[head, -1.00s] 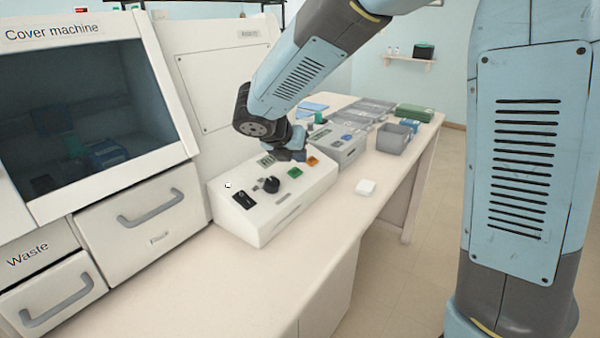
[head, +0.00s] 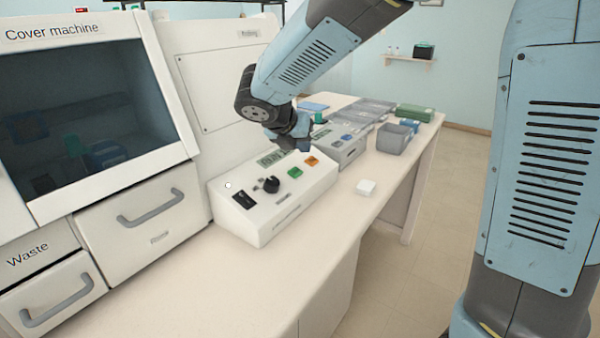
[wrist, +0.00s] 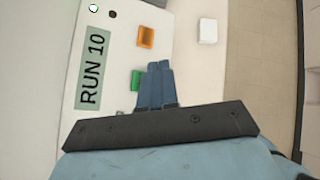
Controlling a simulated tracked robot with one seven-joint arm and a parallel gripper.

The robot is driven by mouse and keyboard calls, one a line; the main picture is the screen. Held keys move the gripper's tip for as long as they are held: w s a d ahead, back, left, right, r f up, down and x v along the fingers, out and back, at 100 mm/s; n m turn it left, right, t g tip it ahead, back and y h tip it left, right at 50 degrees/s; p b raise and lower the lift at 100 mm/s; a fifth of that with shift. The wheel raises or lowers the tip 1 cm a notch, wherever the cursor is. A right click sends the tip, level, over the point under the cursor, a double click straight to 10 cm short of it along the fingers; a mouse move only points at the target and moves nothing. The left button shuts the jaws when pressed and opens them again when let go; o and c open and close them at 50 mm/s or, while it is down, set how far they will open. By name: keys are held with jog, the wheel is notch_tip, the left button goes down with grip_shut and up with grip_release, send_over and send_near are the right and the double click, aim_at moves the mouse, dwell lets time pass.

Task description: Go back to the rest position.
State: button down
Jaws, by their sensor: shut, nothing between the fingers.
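My gripper (wrist: 157,84) is shut and empty in the wrist view, its blue fingers together. In the head view it is a dark shape (head: 300,143) at the end of my arm, above the back part of the white control box. The control box (head: 262,222) has a black knob (head: 271,185), a black switch (head: 244,199), a green button (head: 295,172) and an orange button (head: 311,161). In the wrist view its display (wrist: 93,72) reads "RUN 10". The fingertips appear near the green button (wrist: 137,80) and the orange button (wrist: 146,37) there.
The cover machine (head: 160,165) with drawers stands at left. A small white block (head: 366,187) lies right of the control box. Grey trays (head: 345,150), a grey bin (head: 393,139) and a green box (head: 414,113) stand farther back. The bench front (head: 230,290) is clear.

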jog(key=s+d+r+m+g+y, duration=0.1)
jog(key=s+d+r+m, duration=0.1)
jog(key=s+d+m, duration=0.45)
jog(key=s+d+r+m+g+y, duration=0.1)
jog(key=s+d+r+m, duration=0.25)
jog(key=d+m, duration=0.5)
jog(key=s+d+m+y, duration=0.1)
jog(key=s+d+m, duration=0.1)
jog(key=s+m, duration=0.5)
jog(key=s+d+m+y, duration=0.2)
jog(key=s+d+m, duration=0.1)
jog(key=s+m, duration=0.4)
jog(key=shift+s+m+t, duration=0.3)
jog(key=shift+s+m, duration=0.05)
jog(key=shift+m, duration=1.25)
dwell(3.3)
